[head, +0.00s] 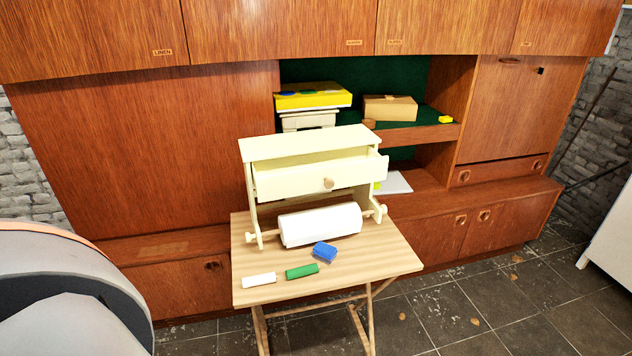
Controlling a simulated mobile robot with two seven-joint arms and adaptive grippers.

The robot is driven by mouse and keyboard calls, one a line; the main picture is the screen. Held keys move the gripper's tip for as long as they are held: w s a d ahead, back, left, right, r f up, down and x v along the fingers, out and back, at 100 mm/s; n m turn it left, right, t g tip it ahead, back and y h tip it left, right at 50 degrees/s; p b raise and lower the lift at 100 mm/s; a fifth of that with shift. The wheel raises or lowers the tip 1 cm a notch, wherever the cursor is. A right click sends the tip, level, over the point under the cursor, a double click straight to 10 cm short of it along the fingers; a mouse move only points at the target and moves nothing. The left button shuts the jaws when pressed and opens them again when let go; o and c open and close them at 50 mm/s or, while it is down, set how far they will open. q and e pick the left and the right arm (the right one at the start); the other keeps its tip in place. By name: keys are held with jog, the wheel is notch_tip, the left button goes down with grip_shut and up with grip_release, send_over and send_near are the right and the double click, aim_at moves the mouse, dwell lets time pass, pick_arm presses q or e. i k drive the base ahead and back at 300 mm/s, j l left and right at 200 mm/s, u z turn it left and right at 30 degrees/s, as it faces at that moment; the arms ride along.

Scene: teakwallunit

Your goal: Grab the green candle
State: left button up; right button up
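The green candle (302,271) is a short green cylinder. It lies on its side near the front of a small light wooden folding table (350,269). A white cylinder (259,280) lies to its left, apart from it. A blue block-like object (324,251) lies just behind it to the right. Nothing covers the green candle. Neither of my grippers shows in the head view.
A cream stand (303,146) with a partly open drawer and a large white roll (320,224) stands at the table's back. A teak wall unit (150,140) is behind. Tiled floor (500,300) is open at the right.

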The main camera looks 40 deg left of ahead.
aim_at(294, 273)
jog(key=u, duration=1.2)
